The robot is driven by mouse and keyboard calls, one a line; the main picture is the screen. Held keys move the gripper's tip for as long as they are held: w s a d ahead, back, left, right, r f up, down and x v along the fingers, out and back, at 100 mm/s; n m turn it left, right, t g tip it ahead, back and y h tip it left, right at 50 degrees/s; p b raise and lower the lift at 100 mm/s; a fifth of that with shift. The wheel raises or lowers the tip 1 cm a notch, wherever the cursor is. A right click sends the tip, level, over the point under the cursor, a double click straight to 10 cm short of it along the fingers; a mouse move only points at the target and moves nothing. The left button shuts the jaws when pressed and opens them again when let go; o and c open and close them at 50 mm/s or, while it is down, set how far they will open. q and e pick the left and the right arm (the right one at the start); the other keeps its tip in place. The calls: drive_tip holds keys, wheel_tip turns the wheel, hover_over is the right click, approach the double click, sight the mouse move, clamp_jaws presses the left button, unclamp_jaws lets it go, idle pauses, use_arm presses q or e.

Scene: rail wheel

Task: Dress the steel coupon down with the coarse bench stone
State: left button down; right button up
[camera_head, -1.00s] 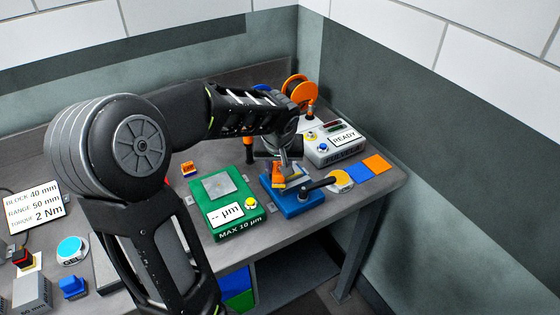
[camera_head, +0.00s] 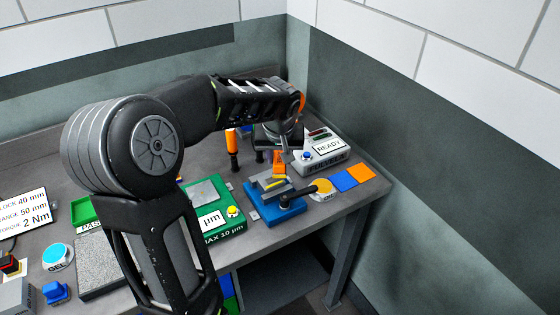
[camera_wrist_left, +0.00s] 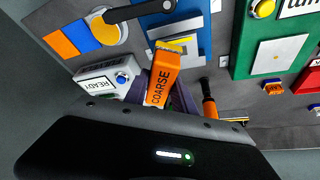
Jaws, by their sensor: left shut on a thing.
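The orange coarse bench stone (camera_wrist_left: 162,82), labelled COARSE, is held between the fingers of my left gripper (camera_wrist_left: 172,92) in the left wrist view. In the head view, my left gripper (camera_head: 278,150) is behind the blue vise (camera_head: 278,215), with the orange stone (camera_head: 279,163) showing below it. The vise has grey jaws and a dark handle. A grey piece with a yellow strip (camera_head: 273,183), likely the steel coupon, sits at the jaws. The stone appears apart from it. My right gripper is not in view.
A green gauge (camera_head: 228,228) marked MAX 10 µm stands left of the vise. A grey box reading READY (camera_head: 325,160) stands behind right. An orange-handled tool (camera_head: 232,142) stands behind the gauge. A yellow disc (camera_head: 320,188) and blue and orange pads (camera_head: 345,181) lie right.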

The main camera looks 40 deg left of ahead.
use_arm(q)
drive_tip(key=shift+w+d+r+p, duration=0.1)
drive_tip(key=shift+w+r+p, duration=0.15)
drive_tip(key=shift+r+p, duration=0.5)
wheel_tip(320, 180, up, 2)
drive_tip(key=shift+s+r, duration=0.1)
drive_tip(key=shift+r, duration=0.4)
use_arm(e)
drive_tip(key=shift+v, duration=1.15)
use_arm(q)
drive_tip(key=shift+f, duration=0.1)
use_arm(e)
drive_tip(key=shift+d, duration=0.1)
